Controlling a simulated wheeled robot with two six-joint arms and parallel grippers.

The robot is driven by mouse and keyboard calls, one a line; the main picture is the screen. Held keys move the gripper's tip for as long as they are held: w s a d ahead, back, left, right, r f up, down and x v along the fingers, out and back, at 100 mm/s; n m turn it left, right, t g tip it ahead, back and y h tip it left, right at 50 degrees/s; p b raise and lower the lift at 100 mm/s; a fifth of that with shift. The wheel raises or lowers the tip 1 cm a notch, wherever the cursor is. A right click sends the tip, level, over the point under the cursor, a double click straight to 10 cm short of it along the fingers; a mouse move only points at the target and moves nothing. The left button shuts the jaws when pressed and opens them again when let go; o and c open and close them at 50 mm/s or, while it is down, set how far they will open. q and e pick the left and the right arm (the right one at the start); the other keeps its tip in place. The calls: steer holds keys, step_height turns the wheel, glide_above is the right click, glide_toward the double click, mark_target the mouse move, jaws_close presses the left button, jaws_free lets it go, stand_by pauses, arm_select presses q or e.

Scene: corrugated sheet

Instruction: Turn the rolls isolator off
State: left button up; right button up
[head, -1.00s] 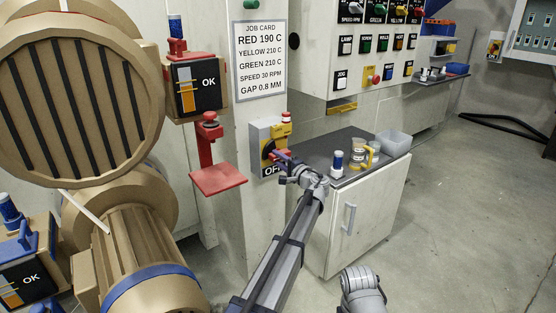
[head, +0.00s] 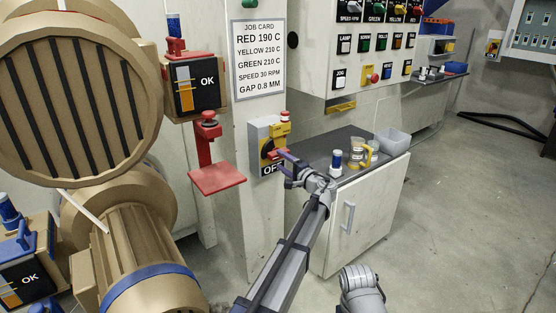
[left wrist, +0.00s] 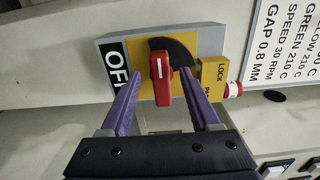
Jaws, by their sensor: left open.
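The rolls isolator is a grey box (head: 254,140) with a yellow plate, black dial, red handle and OFF label (head: 271,169) on the panel's lower part. In the left wrist view the red handle (left wrist: 161,78), with a white mark, lies between my finger tips without visible contact. The OFF label (left wrist: 115,68) is at the left there, and a yellow LOCK tab (left wrist: 214,77) with a red and white piece at the right. My left gripper (head: 285,163) is open in front of the isolator, one finger on each side of the handle (left wrist: 162,100).
A job card (head: 259,58) hangs above the isolator. A red bracket (head: 216,178) sticks out to its left. A cabinet (head: 365,215) at the right carries a blue and white container (head: 336,163), a yellow-handled cup (head: 358,155) and a bin (head: 392,141).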

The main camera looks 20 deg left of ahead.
arm_select(q)
steer(key=v, duration=0.4)
steer(key=shift+s+d, duration=0.15)
steer(key=s+a+f+n+g+h, duration=0.2)
steer(key=s+f+n+g+h, duration=0.15)
steer(key=s+f, duration=0.7)
steer(key=s+a+f+n+g+h, duration=0.3)
steer(key=s+f, duration=0.4)
steer(key=s, duration=0.6)
steer(key=s+d+f+n+g+h, duration=0.1)
steer(key=s+d+f+g+h, duration=0.35)
steer(key=s+d+h, duration=0.6)
steer(key=s+d+m+y, duration=0.3)
steer(key=s+d+y, duration=0.1)
steer(key=s+d, duration=0.35)
step_height(320, 180, up, 28)
steer(key=d+p, duration=0.1)
steer(key=p, duration=2.7)
steer(key=shift+d, duration=0.3)
